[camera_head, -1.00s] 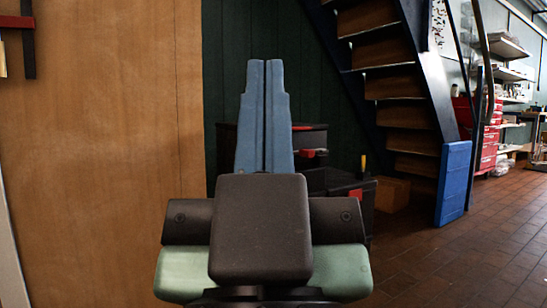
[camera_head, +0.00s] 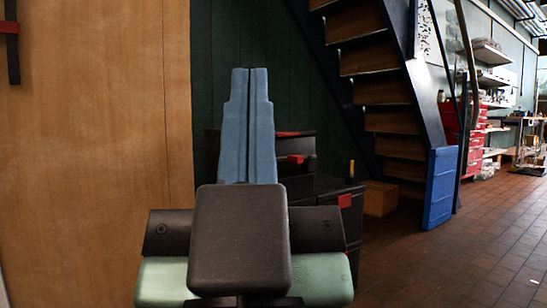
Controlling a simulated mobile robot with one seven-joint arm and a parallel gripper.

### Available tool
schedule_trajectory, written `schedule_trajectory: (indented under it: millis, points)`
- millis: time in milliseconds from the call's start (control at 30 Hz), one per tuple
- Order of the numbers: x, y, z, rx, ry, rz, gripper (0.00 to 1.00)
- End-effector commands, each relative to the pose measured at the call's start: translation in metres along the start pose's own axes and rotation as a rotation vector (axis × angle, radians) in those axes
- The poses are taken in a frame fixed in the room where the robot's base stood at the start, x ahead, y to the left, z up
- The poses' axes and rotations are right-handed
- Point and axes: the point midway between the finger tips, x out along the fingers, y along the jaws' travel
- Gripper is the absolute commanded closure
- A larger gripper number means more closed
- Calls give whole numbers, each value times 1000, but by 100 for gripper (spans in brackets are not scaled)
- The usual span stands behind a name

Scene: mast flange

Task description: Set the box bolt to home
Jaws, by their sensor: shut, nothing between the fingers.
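My gripper (camera_head: 249,72) stands upright in the middle of the head view, with its two blue fingers pressed together and nothing between them. I cannot make out for certain a box bolt in this view. A dark upright bar with a red crosspiece (camera_head: 9,28) is cut off by the left edge, on the wooden panel. My gripper is well to the right of it in the picture. Part of the background behind the fingers and the wrist is hidden.
A tall wooden panel (camera_head: 95,150) fills the left side. Dark cabinets with red parts (camera_head: 325,190) stand behind my gripper. Stairs (camera_head: 385,90) rise behind, with a blue panel (camera_head: 440,188) at their foot. Brick-tiled floor (camera_head: 450,265) lies open at the right.

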Motion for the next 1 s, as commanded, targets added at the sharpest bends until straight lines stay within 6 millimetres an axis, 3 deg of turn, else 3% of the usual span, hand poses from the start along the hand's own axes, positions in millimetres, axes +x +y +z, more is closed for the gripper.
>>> schedule_trajectory:
  millis: [267,1000]
  points:
    - [35,0,-33,2,0,0,100]
    - [212,2,-201,13,-1,-1,100]
